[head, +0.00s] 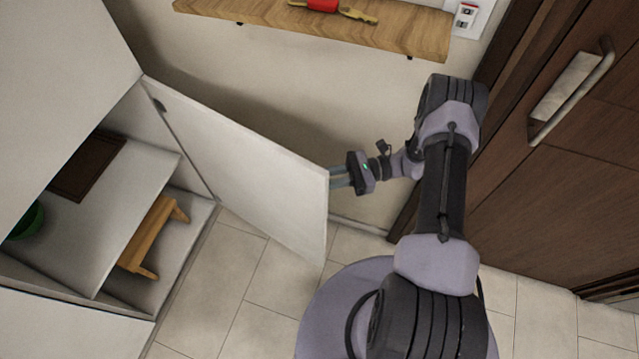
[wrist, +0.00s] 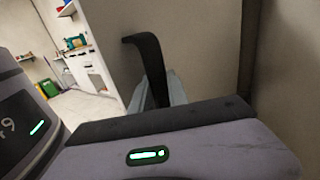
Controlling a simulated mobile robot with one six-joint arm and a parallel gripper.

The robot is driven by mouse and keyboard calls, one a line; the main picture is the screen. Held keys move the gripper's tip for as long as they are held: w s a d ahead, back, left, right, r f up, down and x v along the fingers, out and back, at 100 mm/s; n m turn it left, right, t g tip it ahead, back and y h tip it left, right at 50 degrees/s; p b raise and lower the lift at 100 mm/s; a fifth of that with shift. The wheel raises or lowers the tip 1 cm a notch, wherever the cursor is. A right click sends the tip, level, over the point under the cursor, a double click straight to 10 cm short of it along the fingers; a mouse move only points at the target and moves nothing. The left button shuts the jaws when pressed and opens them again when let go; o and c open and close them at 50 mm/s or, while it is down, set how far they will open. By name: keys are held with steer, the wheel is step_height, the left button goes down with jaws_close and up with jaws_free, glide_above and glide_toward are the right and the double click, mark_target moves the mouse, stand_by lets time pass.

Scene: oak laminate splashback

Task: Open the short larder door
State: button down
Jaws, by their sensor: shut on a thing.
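The short larder door (head: 245,165) is a white panel, standing swung wide open from the cabinet on the left in the head view. Its hinge side is at the cabinet's edge, and its free edge points right. My gripper (head: 333,177) is at the door's outer face near that free edge. In the wrist view, a dark bent handle (wrist: 150,60) stands between the gripper's fingers (wrist: 160,93), which are shut on it. In the head view the door's edge hides the handle and fingertips.
The open larder (head: 150,215) shows a shelf with a dark brown board (head: 88,166) and a green bowl (head: 27,221), and a small wooden stand (head: 152,236) below. A wooden wall shelf (head: 400,28) is above. A brown door with a bar handle (head: 572,100) is at right.

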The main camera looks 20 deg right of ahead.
steer(key=shift+w+d+r, duration=0.1)
steer(key=shift+w+d, duration=0.25)
steer(key=shift+w, duration=0.15)
steer(key=c, duration=1.2)
jaws_free()
steer(key=shift+a, duration=0.2)
steer(key=shift+c, duration=0.2)
steer(key=shift+s, duration=0.15)
